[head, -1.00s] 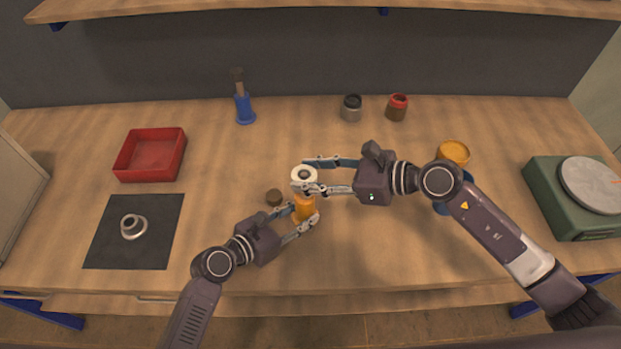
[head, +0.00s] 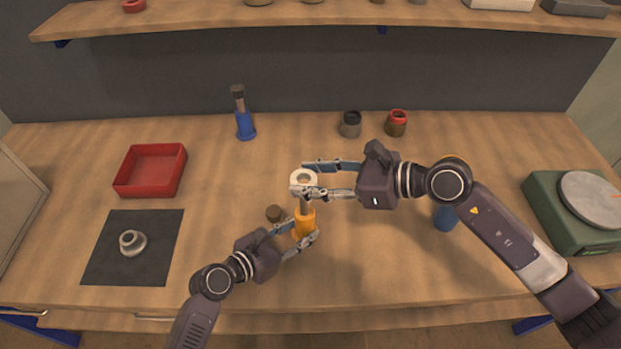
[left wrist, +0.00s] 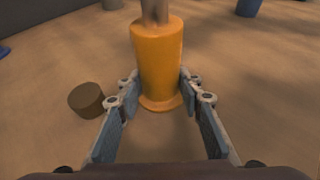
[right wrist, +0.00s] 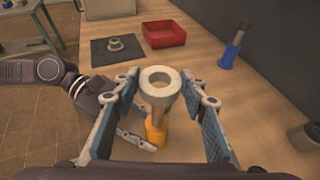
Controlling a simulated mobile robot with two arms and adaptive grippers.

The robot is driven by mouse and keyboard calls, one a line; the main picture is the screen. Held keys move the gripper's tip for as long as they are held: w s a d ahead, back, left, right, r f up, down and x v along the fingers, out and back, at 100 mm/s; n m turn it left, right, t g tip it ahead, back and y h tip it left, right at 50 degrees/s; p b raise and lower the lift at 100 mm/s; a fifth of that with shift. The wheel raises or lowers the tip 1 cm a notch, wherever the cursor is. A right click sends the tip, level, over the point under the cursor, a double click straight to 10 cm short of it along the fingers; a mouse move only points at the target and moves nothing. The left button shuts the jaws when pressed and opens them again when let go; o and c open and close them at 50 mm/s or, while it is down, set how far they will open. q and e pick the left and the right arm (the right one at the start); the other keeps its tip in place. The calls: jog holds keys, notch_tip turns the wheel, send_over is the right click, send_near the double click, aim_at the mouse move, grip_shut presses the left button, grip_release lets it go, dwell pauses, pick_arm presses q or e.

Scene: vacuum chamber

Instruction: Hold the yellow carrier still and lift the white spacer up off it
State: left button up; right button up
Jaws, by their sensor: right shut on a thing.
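The yellow carrier (head: 304,226) stands upright on the bench, with a grey-brown post (left wrist: 155,10) rising from its top. My left gripper (head: 304,238) is shut on the carrier, one finger on each side of its body (left wrist: 157,60). The white spacer (head: 303,178) is a ring with a round hole, level above the carrier. My right gripper (right wrist: 158,80) is shut on the spacer's sides (right wrist: 160,92). Bare post shows between spacer and carrier in the right wrist view. I cannot tell whether the post's tip is still inside the hole.
A small brown cylinder (head: 274,213) stands close to my left gripper. A red tray (head: 150,171) and a dark mat (head: 105,262) with a grey ring part (head: 132,242) are left. A blue stand (head: 245,125) and two jars (head: 350,124) (head: 396,123) are behind. A green scale (head: 570,215) is right.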

pick_arm(q)
jog(key=o, duration=0.5)
jog(key=v, duration=1.2)
jog(key=shift+d, duration=0.1)
